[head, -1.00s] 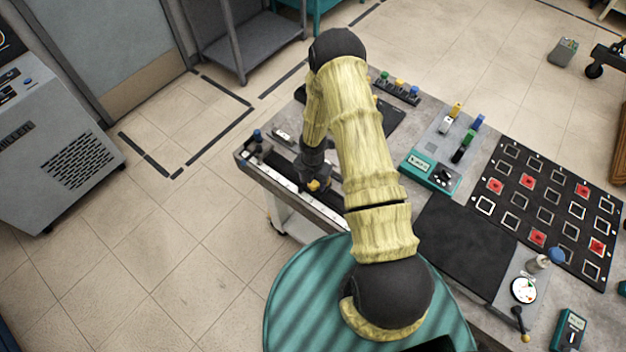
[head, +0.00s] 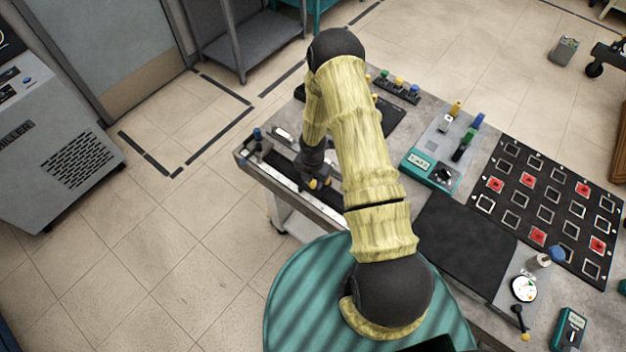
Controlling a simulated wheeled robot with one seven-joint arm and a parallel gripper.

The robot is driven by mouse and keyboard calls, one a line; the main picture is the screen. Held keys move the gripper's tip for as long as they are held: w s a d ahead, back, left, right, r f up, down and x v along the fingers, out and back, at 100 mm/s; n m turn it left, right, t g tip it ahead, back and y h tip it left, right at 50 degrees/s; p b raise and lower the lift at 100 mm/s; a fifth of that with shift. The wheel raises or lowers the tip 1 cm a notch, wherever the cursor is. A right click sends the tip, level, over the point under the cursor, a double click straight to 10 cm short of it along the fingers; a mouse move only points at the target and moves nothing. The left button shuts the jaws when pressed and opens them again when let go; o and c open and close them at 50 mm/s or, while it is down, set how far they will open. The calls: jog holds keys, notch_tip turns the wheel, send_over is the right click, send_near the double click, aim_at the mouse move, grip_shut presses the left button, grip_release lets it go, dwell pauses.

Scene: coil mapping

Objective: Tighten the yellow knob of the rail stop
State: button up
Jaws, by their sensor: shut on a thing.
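My gripper (head: 316,180) points down over the rail (head: 283,182) along the left edge of the bench. Its jaws are shut on the yellow knob (head: 314,184) of the rail stop. Only a small yellow patch of the knob shows between the dark fingers. The body of the rail stop is mostly hidden behind my gripper and arm.
A teal meter (head: 430,170) and several coloured terminals stand right of my arm. A black mat (head: 464,240) lies in front of them. A black panel with square frames (head: 547,212) covers the right side. Free floor lies left of the bench.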

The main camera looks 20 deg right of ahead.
jog(key=m+b, duration=0.1)
jog(key=m, duration=0.1)
jog(key=m+b, duration=0.2)
jog(key=shift+w+a+f+m, duration=0.1)
jog(key=shift+w+m, duration=0.1)
jog(key=shift+m, duration=0.2)
jog(key=m+b, duration=0.3)
jog(key=m, duration=0.2)
jog(key=shift+w+m, duration=0.1)
jog(key=shift+m, duration=0.2)
jog(key=m+b, duration=0.3)
jog(key=m, duration=0.2)
jog(key=shift+w, duration=0.15)
jog(key=m+b, duration=0.2)
jog(key=m, duration=0.3)
jog(key=shift+r, duration=0.2)
jog(key=o, duration=1)
